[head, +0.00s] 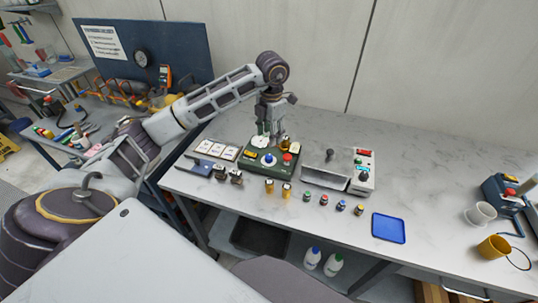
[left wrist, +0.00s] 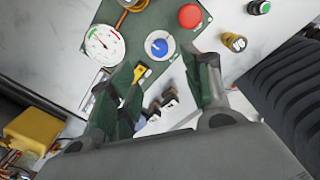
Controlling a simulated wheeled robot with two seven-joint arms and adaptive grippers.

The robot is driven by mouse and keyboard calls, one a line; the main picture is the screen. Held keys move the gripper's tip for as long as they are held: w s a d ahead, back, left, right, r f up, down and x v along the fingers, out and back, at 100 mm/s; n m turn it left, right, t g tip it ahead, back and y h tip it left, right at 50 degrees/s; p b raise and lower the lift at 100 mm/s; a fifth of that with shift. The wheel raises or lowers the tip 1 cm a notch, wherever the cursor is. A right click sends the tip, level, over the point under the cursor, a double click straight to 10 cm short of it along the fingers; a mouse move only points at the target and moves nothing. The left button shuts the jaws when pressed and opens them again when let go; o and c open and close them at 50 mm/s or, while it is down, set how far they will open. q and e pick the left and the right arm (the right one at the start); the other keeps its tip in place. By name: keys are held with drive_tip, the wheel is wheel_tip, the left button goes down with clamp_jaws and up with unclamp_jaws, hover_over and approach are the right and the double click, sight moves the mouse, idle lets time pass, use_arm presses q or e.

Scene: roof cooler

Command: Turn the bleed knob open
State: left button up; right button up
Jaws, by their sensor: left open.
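A dark green panel box (head: 262,168) stands on the bench. It carries a blue knob (head: 268,158) with a white ring, a red mushroom button (head: 287,157), a yellow part (head: 250,153) and a white dial gauge (head: 261,141). No label that I can read says which is the bleed knob. In the left wrist view the blue knob (left wrist: 159,47) lies beyond the gap between my fingertips, the gauge (left wrist: 103,44) to the left and the red button (left wrist: 190,15) above right. My left gripper (head: 270,132) points down above the panel's back, open and empty. My right gripper is out of view.
White cards (head: 213,148) lie left of the panel. Several small coloured items (head: 324,200) stand in front of it. A tray (head: 325,178) and a grey box (head: 363,172) are to its right.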

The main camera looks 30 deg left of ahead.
sight(269, 156)
use_arm(q)
drive_tip(key=f, duration=0.7)
drive_tip(key=f+p, duration=0.1)
drive_tip(key=f, duration=0.2)
drive_tip(key=shift+w+a+f, duration=0.1)
drive_tip(key=shift+a+f, duration=0.15)
drive_tip(key=shift+f, duration=0.15)
drive_tip(key=shift+c, duration=0.3)
drive_tip(key=c, duration=1)
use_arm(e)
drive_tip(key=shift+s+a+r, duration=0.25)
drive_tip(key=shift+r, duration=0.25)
